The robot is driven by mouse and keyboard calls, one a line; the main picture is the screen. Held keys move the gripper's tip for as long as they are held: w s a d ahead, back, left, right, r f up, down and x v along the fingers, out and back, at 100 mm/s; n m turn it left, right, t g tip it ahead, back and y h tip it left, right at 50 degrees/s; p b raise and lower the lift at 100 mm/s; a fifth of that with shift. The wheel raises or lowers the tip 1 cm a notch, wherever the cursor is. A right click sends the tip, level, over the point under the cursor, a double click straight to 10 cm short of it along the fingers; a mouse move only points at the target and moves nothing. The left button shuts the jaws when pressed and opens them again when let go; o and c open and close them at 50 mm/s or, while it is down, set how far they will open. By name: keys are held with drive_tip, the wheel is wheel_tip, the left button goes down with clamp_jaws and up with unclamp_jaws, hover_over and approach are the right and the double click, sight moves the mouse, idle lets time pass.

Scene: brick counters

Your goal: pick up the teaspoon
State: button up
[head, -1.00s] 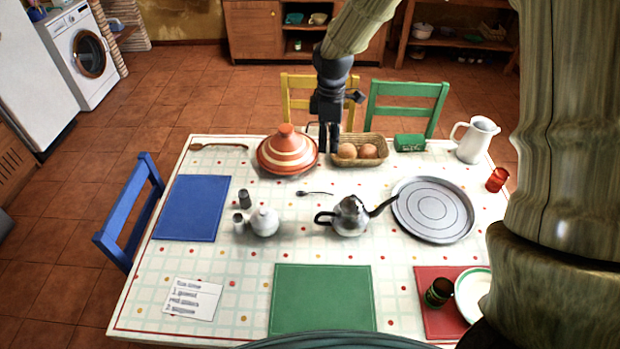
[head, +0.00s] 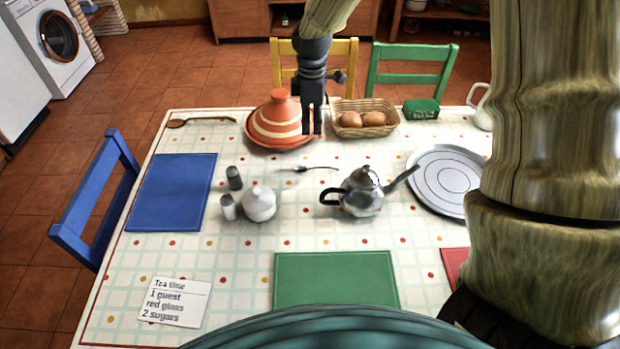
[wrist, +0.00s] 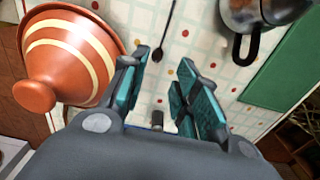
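The teaspoon (head: 318,168) is small and dark. It lies flat on the checked tablecloth, between the tagine and the teapot. In the wrist view the teaspoon (wrist: 166,35) shows at the top centre, its bowl end nearer my fingers. My gripper (head: 312,132) points down, in front of the tagine's right side in the head view. In the wrist view my gripper (wrist: 167,82) has its two fingers apart with nothing between them. The teaspoon is beyond the fingertips, not touched.
The orange striped tagine (head: 279,124) stands close beside my gripper. A metal teapot (head: 362,195), white sugar bowl (head: 259,204) and two shakers (head: 231,190) stand near the teaspoon. A bread basket (head: 392,117) is to the right. Cloth around the teaspoon is clear.

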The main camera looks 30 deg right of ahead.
wheel_tip(320, 180, down, 6)
drive_tip(key=b, duration=0.4)
hover_over(317, 164)
drive_tip(key=s+a, duration=0.2)
drive_tip(key=shift+w+d+f, duration=0.1)
drive_tip(key=shift+f, duration=1.2)
drive_tip(key=shift+w+d+f, duration=0.1)
drive_tip(key=shift+f, duration=1.2)
drive_tip(key=shift+s+f, duration=0.15)
drive_tip(key=shift+f, duration=0.35)
drive_tip(key=shift+s+d+f+p, duration=0.15)
drive_tip(key=shift+f+p, duration=0.25)
drive_tip(key=shift+f, duration=1.7)
clamp_jaws()
